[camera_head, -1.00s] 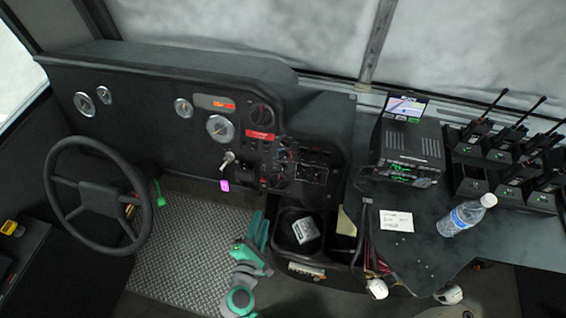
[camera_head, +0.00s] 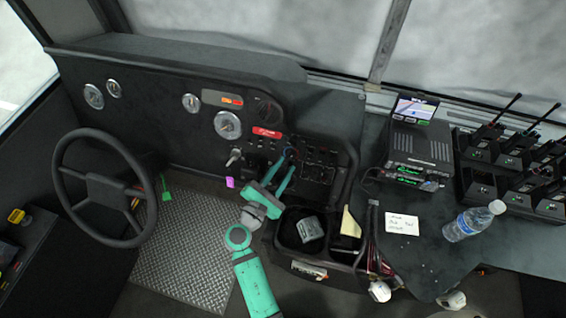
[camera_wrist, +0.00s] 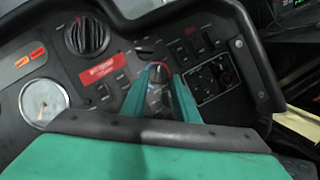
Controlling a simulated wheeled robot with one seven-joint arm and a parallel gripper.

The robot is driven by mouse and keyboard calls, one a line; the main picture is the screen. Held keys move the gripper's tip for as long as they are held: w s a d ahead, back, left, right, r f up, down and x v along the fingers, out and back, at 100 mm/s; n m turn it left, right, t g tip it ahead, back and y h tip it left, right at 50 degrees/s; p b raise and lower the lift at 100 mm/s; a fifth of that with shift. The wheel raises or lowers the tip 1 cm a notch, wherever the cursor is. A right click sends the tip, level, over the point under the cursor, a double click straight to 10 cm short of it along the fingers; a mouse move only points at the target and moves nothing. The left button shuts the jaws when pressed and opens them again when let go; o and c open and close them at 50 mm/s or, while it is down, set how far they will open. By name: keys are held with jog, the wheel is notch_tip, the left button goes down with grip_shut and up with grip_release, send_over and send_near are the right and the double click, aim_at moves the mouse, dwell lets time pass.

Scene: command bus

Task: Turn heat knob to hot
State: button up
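The heat knob (camera_wrist: 158,74), with a red and blue marking around it, is on the dark dash panel. In the wrist view it shows between the tips of my gripper (camera_wrist: 159,82). The gripper is open, with one teal finger on each side of the knob. I cannot tell whether the fingers touch it. In the head view my gripper (camera_head: 286,163) reaches up to the panel and partly hides the controls there.
A larger black knob (camera_wrist: 87,36) and a red label (camera_wrist: 103,72) are at upper left of the heat knob. Switches (camera_wrist: 200,42) are close on its right. A bin (camera_head: 290,238) stands below the panel. The steering wheel (camera_head: 70,200) is at left.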

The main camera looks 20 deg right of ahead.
aim_at(290, 155)
jog(key=shift+w+x, duration=0.2)
jog(key=shift+x, duration=1.15)
jog(key=shift+a, duration=0.2)
